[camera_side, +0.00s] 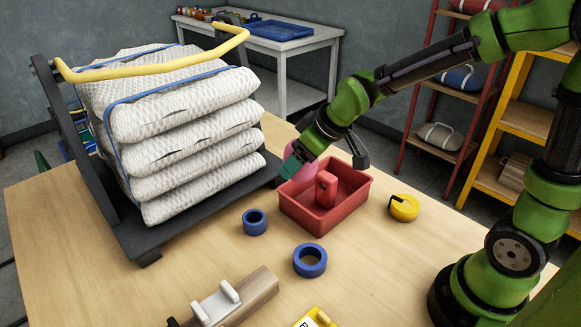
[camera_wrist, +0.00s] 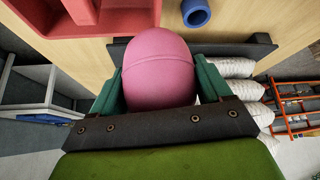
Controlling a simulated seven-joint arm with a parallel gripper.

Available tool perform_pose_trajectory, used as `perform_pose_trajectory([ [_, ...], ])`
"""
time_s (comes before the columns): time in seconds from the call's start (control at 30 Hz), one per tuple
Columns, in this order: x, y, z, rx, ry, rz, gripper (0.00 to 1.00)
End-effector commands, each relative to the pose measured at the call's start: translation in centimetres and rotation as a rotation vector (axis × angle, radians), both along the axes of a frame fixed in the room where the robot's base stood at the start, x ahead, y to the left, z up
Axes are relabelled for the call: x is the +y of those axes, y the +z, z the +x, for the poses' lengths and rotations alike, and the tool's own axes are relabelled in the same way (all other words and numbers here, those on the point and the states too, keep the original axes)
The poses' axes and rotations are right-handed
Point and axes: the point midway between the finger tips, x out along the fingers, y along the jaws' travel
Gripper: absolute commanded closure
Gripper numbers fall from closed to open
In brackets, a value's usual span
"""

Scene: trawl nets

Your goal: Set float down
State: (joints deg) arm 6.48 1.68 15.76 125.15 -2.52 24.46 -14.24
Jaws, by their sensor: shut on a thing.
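A pink rounded float (camera_wrist: 160,68) sits between the teal fingers of my gripper (camera_side: 292,165), which is shut on it. My gripper is at the back left corner of the red tray (camera_side: 311,222), between the tray and the rack of nets. I cannot tell whether the float touches the table.
A dark rack (camera_side: 160,240) with stacked white nets (camera_side: 185,110) and a yellow bar stands left. The tray holds a red block (camera_side: 326,190). Blue rings (camera_side: 254,222) (camera_side: 310,261) and a yellow tape roll (camera_side: 404,207) lie nearby. Bare table lies between them.

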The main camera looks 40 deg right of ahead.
Motion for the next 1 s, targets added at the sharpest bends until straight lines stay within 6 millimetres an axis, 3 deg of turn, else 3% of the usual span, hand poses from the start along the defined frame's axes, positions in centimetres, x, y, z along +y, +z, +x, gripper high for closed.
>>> perform_pose_trajectory([
  [0.2,-5.5,0.8,-1.3,-0.008,-0.177,0.010,0.53],
  [0.37,-9.2,0.4,-0.3,-0.001,-0.256,0.009,0.53],
  [0.67,-13.9,-1.6,4.7,0.010,-0.245,-0.001,0.53],
  [1.0,-21.2,-4.3,12.1,0.003,-0.132,0.015,0.54],
])
